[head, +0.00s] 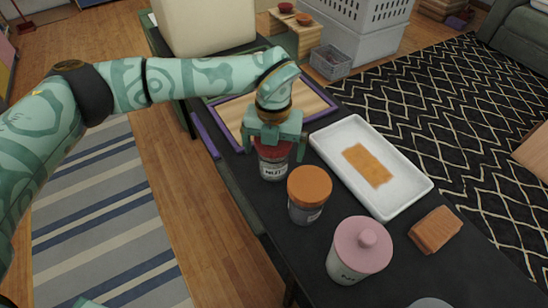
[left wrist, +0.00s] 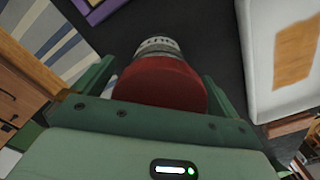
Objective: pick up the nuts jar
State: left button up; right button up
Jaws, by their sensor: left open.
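The nuts jar (head: 273,168) has a dark red lid and a label reading NUTS, and stands upright on the dark table (head: 290,228). My left gripper (head: 273,152) is directly above it, pointing down, with its open fingers on either side of the lid. In the left wrist view, the red lid (left wrist: 160,84) lies between the two fingers of the left gripper (left wrist: 155,88), with gaps at the sides. The gripper hides part of the lid in the head view. My right gripper is not in view.
An orange-lidded jar (head: 308,194) stands close in front of the nuts jar. A pink-lidded canister (head: 359,250) stands nearer. A white tray (head: 398,203) lies to the right, with a brown block (head: 435,230) beside it. A purple-edged wooden board (head: 232,113) lies behind.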

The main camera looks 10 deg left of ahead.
pick_arm(q)
jog(key=shift+r, duration=0.1)
jog(key=c, duration=1.1)
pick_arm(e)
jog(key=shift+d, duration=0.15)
pick_arm(q)
jog(key=shift+r+p, duration=0.35)
jog(key=shift+r, duration=0.2)
notch_tip(320, 180, up, 3)
jog(key=shift+p, duration=0.8)
jog(key=s+a+r+m+p, duration=0.2)
jog(key=s+r, duration=0.1)
jog(key=s, duration=0.1)
jog(key=s+a+r+m+p, duration=0.2)
jog(key=s+r+p, duration=0.1)
jog(key=s, duration=0.1)
jog(key=s+a+r+m+p, duration=0.1)
jog(key=s+a+r+p, duration=0.1)
jog(key=s+r, duration=0.1)
jog(key=shift+s+m, duration=0.4)
jog(key=shift+s, duration=0.4)
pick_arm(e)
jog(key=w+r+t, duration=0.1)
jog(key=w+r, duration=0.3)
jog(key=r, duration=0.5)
